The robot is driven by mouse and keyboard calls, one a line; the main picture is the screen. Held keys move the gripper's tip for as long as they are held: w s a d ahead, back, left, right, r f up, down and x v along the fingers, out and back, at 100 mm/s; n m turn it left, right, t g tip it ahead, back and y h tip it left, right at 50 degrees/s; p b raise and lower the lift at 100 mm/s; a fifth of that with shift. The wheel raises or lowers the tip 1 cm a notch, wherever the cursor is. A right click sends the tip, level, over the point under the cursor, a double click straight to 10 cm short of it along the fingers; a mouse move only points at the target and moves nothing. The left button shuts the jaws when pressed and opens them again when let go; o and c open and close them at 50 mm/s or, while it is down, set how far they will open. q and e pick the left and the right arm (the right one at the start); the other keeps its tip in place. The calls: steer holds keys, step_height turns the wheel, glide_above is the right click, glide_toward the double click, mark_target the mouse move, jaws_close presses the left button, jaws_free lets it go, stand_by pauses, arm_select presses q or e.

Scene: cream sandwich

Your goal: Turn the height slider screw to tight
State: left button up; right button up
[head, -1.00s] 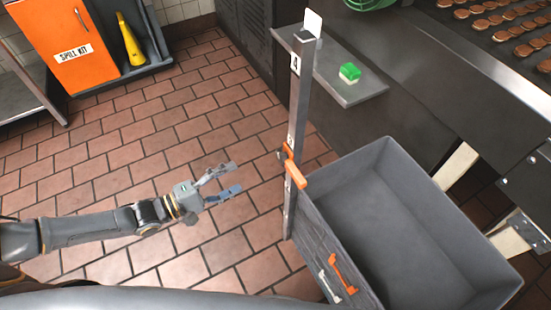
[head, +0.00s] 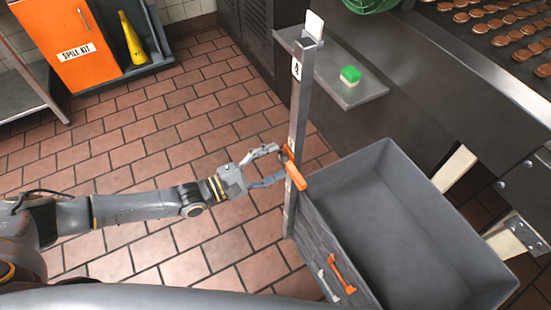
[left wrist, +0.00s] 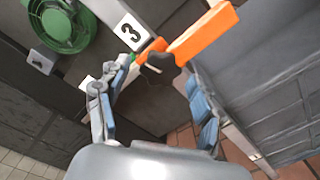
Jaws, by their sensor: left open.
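The orange height slider (head: 296,176) sits on an upright grey metal post (head: 300,100) at the left side of the grey bin. In the left wrist view the slider (left wrist: 203,34) shows at the top, with a dark knob-like screw (left wrist: 160,66) in front of it. My left gripper (head: 280,163) is open, with its fingertips close to the slider. In the left wrist view its fingers (left wrist: 150,92) stand on either side of the dark screw, which appears between them. Whether they touch it I cannot tell. My right gripper is not in view.
The grey bin (head: 385,152) stands right of the post, with an orange handle (head: 342,272) and a pale one on its side. Tiled floor (head: 150,150) to the left is clear.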

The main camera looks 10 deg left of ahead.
arm_select(q)
steer(key=shift+w+d, duration=0.25)
steer(key=shift+d, duration=0.15)
steer(key=c, duration=1.2)
steer(key=shift+o, duration=0.2)
steer(key=m, duration=0.2)
steer(key=shift+m, duration=0.4)
steer(key=shift+m+b, duration=0.35)
steer(key=shift+m, duration=1.65)
steer(key=shift+r, duration=0.1)
